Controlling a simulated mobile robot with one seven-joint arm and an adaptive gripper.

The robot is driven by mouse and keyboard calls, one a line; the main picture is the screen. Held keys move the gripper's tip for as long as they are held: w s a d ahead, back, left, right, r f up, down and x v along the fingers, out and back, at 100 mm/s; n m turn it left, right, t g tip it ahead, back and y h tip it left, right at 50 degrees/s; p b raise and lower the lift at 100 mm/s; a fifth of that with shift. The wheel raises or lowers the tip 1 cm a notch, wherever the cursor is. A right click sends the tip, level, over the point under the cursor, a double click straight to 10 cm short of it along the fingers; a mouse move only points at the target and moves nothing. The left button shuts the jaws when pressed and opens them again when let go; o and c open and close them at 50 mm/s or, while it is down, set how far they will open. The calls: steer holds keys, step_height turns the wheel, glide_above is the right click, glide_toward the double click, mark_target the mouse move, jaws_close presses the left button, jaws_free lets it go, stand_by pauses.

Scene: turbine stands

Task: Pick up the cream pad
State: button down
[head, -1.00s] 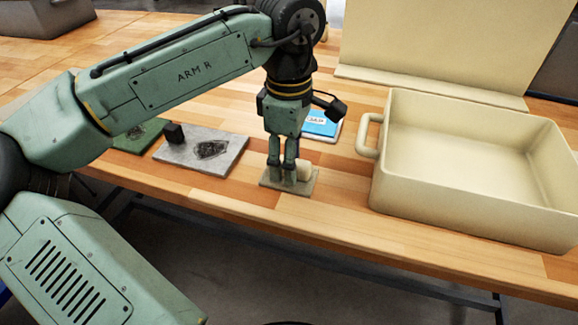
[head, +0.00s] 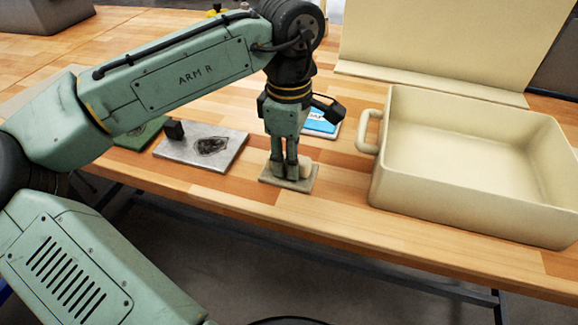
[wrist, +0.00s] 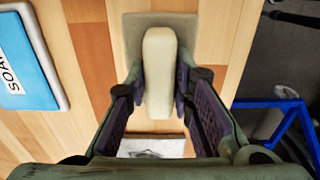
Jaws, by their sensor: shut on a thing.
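The cream pad (wrist: 158,70) is a long, pale block between my gripper's fingers in the wrist view. It sits over a flat grey-beige plate (wrist: 133,30). My gripper (wrist: 159,88) is shut on the pad, with a finger on each side of it. In the head view my gripper (head: 284,172) points straight down at the plate (head: 308,184) near the table's front edge. The pad (head: 305,168) shows beside the fingers there, partly hidden by them. I cannot tell any gap between pad and plate.
A large cream bin (head: 470,195) with a handle stands to the right. A blue and white soap packet (head: 321,121) lies behind my gripper. A grey slab (head: 185,148) with a dark patch and black block lies left, beside a green mat (head: 140,135). Bare wood separates plate and bin.

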stand_by(0.4)
steer(key=shift+r, duration=0.55)
step_height(320, 180, up, 2)
steer(key=shift+r+b, duration=0.1)
steer(key=shift+b, duration=0.45)
steer(key=s+a+r+b, duration=0.1)
steer(key=s+a, duration=0.1)
steer(key=s, duration=0.5)
steer(key=s+a+b, duration=0.1)
steer(key=s+b, duration=0.1)
steer(key=s, duration=0.6)
steer(key=shift+s+a+r, duration=0.3)
steer(key=shift+a+r, duration=0.05)
